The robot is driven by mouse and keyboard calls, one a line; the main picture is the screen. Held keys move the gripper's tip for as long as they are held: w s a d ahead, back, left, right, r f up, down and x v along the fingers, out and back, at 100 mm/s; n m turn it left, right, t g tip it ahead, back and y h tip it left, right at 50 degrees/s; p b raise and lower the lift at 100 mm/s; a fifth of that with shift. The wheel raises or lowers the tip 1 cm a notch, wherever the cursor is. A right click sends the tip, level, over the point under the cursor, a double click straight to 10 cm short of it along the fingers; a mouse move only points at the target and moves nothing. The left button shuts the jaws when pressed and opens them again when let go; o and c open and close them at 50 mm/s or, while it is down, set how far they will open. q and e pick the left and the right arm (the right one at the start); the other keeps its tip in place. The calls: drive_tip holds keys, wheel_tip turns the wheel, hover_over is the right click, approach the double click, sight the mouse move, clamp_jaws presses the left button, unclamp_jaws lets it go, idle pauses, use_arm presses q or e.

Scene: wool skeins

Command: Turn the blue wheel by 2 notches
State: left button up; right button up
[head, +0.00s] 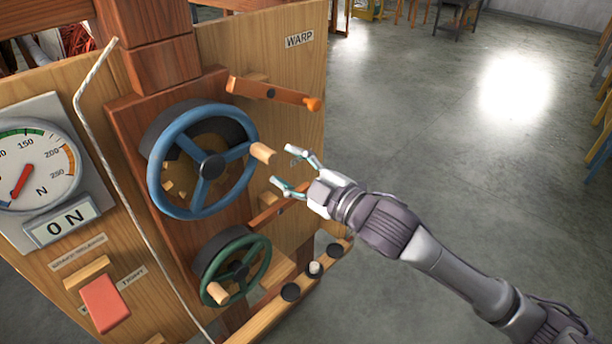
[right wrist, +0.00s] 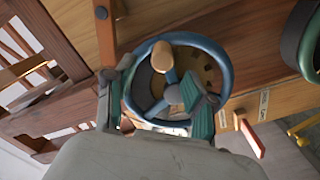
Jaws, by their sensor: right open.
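The blue wheel (head: 203,160) has three spokes and a dark hub. It is mounted upright on a dark wooden post. Its pale wooden handle (head: 262,152) sticks out at the right side of the rim. My right gripper (head: 283,167) is open and empty, just right of the handle, its fingers pointing at it. In the right wrist view the wheel (right wrist: 221,72) lies beyond the open fingers. The handle (right wrist: 162,56) shows there near the space between them, not gripped. My left gripper is in neither view.
A green wheel (head: 237,270) with its own handle sits below. A wooden lever (head: 273,92) with an orange tip sticks out above. Open floor (head: 430,120) lies to the right.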

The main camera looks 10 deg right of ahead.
drive_tip(key=v, duration=0.4)
drive_tip(key=shift+s+d, duration=0.15)
drive_tip(key=shift+s, duration=0.25)
drive_tip(key=shift+w, duration=0.1)
